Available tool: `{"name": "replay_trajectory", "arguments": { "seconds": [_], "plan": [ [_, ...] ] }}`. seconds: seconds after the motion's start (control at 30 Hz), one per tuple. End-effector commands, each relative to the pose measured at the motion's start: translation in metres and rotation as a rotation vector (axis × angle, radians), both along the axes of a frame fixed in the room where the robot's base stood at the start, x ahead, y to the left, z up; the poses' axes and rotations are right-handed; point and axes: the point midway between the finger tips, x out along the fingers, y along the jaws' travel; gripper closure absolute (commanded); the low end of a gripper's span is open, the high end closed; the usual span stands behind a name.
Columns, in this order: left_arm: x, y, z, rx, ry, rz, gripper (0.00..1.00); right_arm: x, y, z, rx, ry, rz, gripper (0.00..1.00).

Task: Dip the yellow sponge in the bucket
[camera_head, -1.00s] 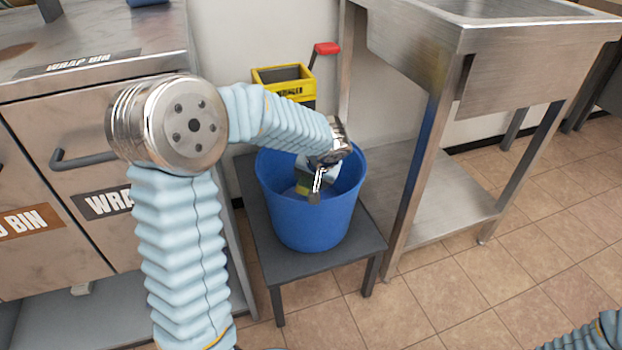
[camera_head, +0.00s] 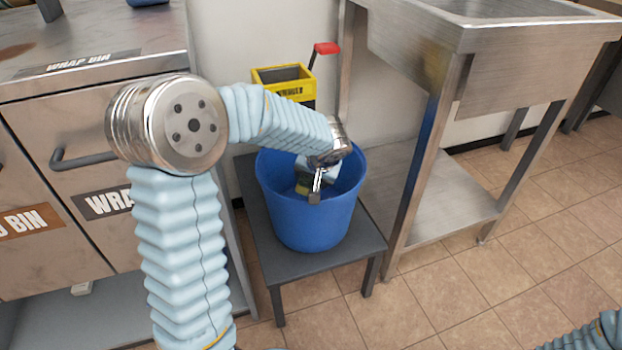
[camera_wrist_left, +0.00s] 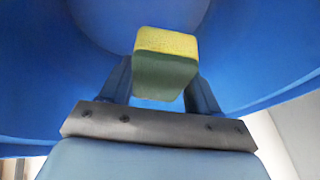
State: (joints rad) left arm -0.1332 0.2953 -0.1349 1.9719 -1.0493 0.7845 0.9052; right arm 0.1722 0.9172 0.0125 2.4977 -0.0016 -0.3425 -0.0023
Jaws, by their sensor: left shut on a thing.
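The blue bucket (camera_head: 308,222) stands upright on a dark low stand, and its wall surrounds the wrist view (camera_wrist_left: 250,60). My left gripper (camera_head: 308,192) reaches down inside the bucket's rim. It is shut on the yellow sponge (camera_wrist_left: 165,45), which has a dark green lower side and sits between the two fingers. In the head view only a small part of the sponge (camera_head: 301,187) shows beside the fingers. The bucket's bottom and any water in it cannot be made out clearly. My right gripper is out of view.
A yellow wringer (camera_head: 283,76) with a red-ended handle stands behind the bucket. A steel sink table (camera_head: 430,160) is close on the right, and a cabinet with wrap bins (camera_head: 75,170) is on the left. The dark stand (camera_head: 345,250) has bare room around the bucket.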

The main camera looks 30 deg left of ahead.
Motion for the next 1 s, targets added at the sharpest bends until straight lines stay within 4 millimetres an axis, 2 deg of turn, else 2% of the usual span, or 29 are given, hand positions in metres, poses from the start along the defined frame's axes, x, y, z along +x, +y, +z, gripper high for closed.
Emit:
{"name": "replay_trajectory", "arguments": {
  "seconds": [0.03,0.07,1.0],
  "plan": [
    [-0.006,0.001,-0.018,0.001,0.030,0.003,0.63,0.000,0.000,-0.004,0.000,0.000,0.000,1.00],
    [-0.006,0.001,-0.016,0.001,0.030,0.003,0.63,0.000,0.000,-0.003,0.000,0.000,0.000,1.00],
    [-0.004,-0.002,0.081,0.002,0.022,-0.005,0.63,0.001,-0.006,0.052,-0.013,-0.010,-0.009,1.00]
  ]
}}
